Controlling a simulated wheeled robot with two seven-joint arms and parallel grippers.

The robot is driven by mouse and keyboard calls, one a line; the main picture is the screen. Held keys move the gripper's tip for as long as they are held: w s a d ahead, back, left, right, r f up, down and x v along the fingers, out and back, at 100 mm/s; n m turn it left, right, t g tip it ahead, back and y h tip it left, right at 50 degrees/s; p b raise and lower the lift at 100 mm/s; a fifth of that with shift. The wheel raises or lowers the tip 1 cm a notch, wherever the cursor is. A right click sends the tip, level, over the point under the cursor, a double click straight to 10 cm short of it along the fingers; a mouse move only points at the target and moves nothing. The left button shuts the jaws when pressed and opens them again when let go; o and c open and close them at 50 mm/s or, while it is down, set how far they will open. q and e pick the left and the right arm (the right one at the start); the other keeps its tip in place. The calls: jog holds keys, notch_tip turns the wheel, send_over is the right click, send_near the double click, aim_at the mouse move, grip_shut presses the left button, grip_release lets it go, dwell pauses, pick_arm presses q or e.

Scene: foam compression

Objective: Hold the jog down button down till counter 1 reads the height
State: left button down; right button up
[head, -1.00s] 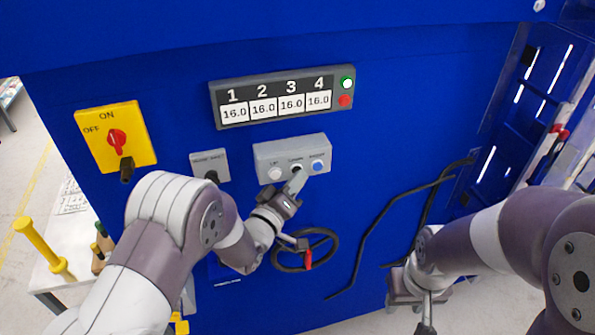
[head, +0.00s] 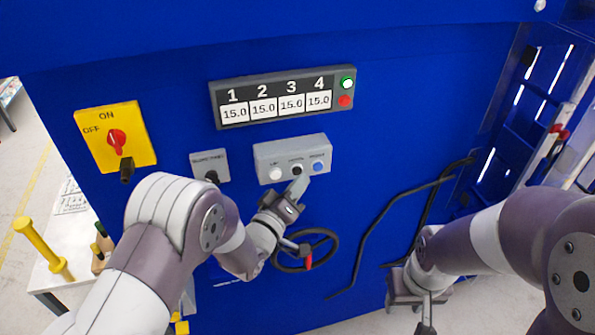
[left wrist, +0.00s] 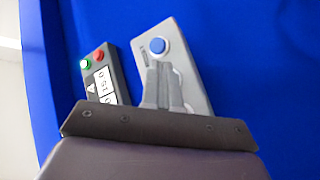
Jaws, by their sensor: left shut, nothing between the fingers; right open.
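The grey button box (head: 262,155) on the blue machine front has a white button (head: 275,174), a dark middle button (head: 296,169) and a blue button (head: 318,167). Their labels are too small to read surely. My left gripper (head: 299,183) is shut and empty, its tips at the middle button; I cannot tell whether they touch it. In the left wrist view, the shut fingers (left wrist: 160,72) lie over the box beside the blue button (left wrist: 158,46) and hide the middle button. Counter 1 (head: 235,113) reads 15.0. My right gripper (head: 426,326) is open at the bottom edge, partly cut off.
The counter panel (head: 217,99) has a lit green light (head: 347,84) and a red one (head: 345,101). A yellow switch plate (head: 92,148) and a selector box (head: 208,159) are to the left. A handwheel (head: 329,239) sits below; black cables (head: 372,227) hang right.

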pick_arm(q)
jog(key=shift+s+d, duration=0.1)
jog(key=shift+s, duration=0.15)
jog(key=s, duration=0.1)
jog(key=s+d, duration=0.1)
jog(key=s, duration=0.2)
jog(key=shift+s+d, duration=0.25)
jog(key=shift+s, duration=0.1)
dwell(0.3)
